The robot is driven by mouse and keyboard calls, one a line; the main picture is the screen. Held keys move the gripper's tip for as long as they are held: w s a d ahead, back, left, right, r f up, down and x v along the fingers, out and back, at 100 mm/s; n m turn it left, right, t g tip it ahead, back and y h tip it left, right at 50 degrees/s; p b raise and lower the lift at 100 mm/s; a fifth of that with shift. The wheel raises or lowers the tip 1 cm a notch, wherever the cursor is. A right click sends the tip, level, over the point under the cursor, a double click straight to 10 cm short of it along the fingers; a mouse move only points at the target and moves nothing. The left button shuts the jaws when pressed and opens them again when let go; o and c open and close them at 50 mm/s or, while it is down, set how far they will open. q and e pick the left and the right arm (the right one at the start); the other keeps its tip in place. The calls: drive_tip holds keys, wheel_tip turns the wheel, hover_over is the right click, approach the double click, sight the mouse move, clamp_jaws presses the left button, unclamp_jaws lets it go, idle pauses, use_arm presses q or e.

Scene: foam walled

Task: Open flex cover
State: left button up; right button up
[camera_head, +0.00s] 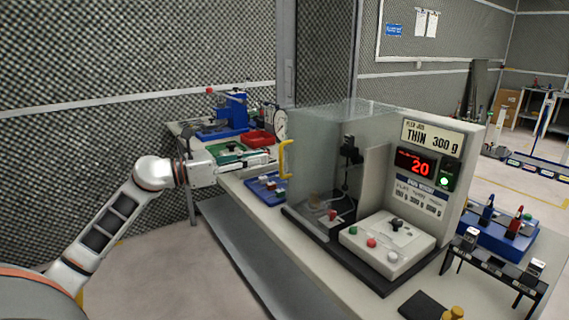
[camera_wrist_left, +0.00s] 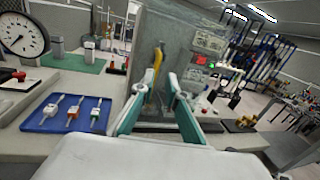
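The flex jig's see-through cover (camera_head: 318,150) is a clear box standing over the left part of the machine, and it looks closed. A yellow bow-shaped handle (camera_head: 284,160) is on its left side. The handle also shows in the wrist view (camera_wrist_left: 157,62), upright, just beyond and between the fingertips. My left gripper (camera_head: 268,158) is level with the handle, coming from the left. In the wrist view its two teal-lined fingers (camera_wrist_left: 157,86) are apart with nothing seen clamped between them. I cannot tell whether they touch the handle. My right gripper is in neither view.
The machine's lit display panel (camera_head: 415,165) and button box (camera_head: 390,245) stand right of the cover. A blue mat (camera_wrist_left: 72,114) with several small pieces, a dial gauge (camera_wrist_left: 22,36) and a red tray (camera_head: 258,139) are on the bench. Floor left of the bench is clear.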

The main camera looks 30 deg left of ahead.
use_arm(q)
hover_over(281, 176)
drive_tip(key=shift+w+a+r+m+p, duration=0.2)
drive_tip(key=shift+r+m+p, duration=0.1)
drive_tip(key=shift+m+p, duration=0.15)
clamp_jaws()
drive_tip(key=shift+d, duration=0.15)
